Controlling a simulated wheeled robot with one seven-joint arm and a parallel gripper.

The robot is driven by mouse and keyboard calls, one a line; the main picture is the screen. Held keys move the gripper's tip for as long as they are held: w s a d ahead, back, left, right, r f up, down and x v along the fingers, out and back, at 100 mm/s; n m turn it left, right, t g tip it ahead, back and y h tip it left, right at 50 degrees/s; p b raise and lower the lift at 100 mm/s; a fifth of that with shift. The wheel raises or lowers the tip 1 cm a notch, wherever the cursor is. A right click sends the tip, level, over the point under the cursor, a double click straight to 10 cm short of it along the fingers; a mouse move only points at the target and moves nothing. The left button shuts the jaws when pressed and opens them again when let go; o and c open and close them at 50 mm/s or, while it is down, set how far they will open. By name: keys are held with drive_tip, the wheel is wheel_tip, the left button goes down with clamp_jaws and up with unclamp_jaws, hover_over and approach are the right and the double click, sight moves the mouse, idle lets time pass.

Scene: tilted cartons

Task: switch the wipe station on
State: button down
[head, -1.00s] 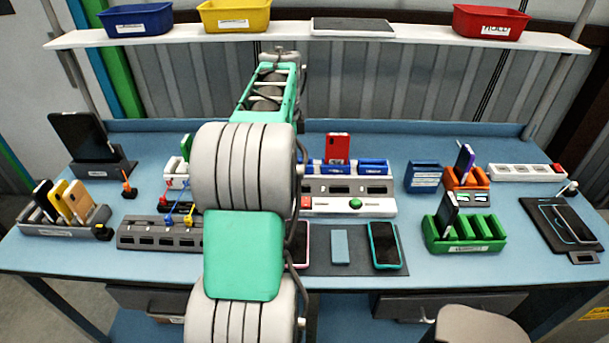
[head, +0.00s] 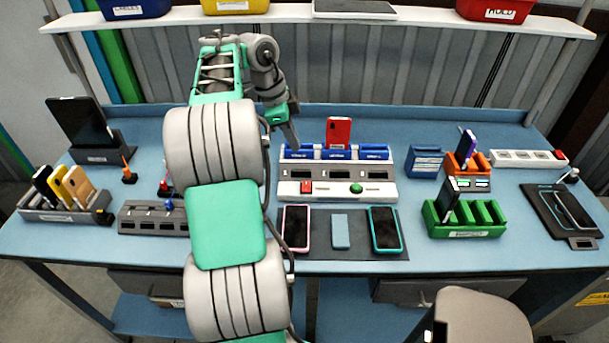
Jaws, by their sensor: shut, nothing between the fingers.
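A grey and white station (head: 330,190) stands at the middle of the bench, likely the wipe station. Its front face has a red switch (head: 307,188) on the left and a round green button (head: 356,188) on the right. Blue docks run along its back, and a red phone (head: 338,132) stands upright in the middle one. The labels are too small to read. My gripper (head: 291,138) is shut and empty, pointing down above the left rear corner of the station. It appears apart from the switch and button.
Two phones and a light blue block (head: 340,231) lie on a dark mat (head: 340,252) before the station. A green rack (head: 465,231), an orange holder (head: 483,165) and a white power strip (head: 520,158) stand to the right. A shelf (head: 330,19) crosses above the back.

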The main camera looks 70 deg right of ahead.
sight(307, 183)
drive_tip(key=b+x, duration=0.1)
drive_tip(key=x, duration=0.7)
drive_tip(key=w+b+x, duration=0.1)
drive_tip(key=x, duration=0.4)
drive_tip(key=shift+d+f+b, duration=0.1)
drive_tip(key=shift+f+b, duration=0.1)
drive_tip(key=shift+b, duration=0.15)
drive_tip(key=shift+d+f, duration=0.1)
drive_tip(key=shift+f, duration=0.25)
drive_tip(key=shift+w+d+f+b, duration=0.1)
drive_tip(key=shift+d+f+b, duration=0.1)
drive_tip(key=shift+f+b, duration=0.25)
drive_tip(key=shift+w+d+f+b, duration=0.1)
drive_tip(key=shift+d+f+b, duration=0.05)
drive_tip(key=shift+f+b, duration=0.35)
drive_tip(key=shift+r+p, duration=0.3)
drive_tip(key=shift+r, duration=0.2)
drive_tip(key=shift+s+f, duration=0.1)
drive_tip(key=shift+a, duration=0.15)
